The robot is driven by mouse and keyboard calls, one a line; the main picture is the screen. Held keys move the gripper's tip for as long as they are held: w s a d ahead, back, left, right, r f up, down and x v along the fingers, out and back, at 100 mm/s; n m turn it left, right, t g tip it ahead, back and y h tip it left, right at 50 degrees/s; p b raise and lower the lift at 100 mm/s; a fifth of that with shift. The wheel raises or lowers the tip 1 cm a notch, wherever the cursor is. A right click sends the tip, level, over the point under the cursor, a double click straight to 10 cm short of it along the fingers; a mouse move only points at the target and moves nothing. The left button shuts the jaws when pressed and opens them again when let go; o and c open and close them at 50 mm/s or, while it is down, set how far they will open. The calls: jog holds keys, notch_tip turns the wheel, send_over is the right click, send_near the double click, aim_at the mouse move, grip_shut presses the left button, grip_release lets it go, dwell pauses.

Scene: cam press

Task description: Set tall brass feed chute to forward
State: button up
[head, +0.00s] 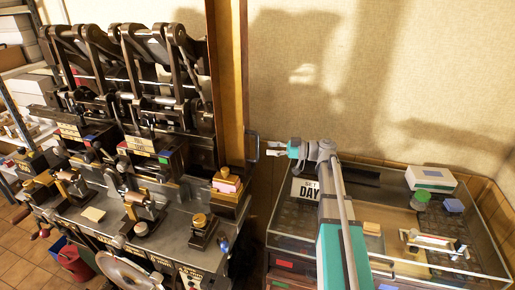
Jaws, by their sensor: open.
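The dark cam press (130,110) stands at the left, with tall curved arms above a grey work deck (178,218). Several small brass-coloured fittings sit on the deck, including a brass-topped block (200,221) near its right front. I cannot tell which part is the tall brass feed chute, or how it is set. My gripper (273,148) is open and appears empty, pointing left between the press and the glass case. It looks apart from the press, though its distance in depth is unclear.
A glass-sided case (285,245) stands at the right, behind and around my arm, with a "DAY" sign (307,190) and small items. A wooden post (232,80) rises beside the press. A red bin (75,262) is on the floor at the left.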

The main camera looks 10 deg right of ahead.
jog(key=shift+x, duration=2.65)
grip_shut()
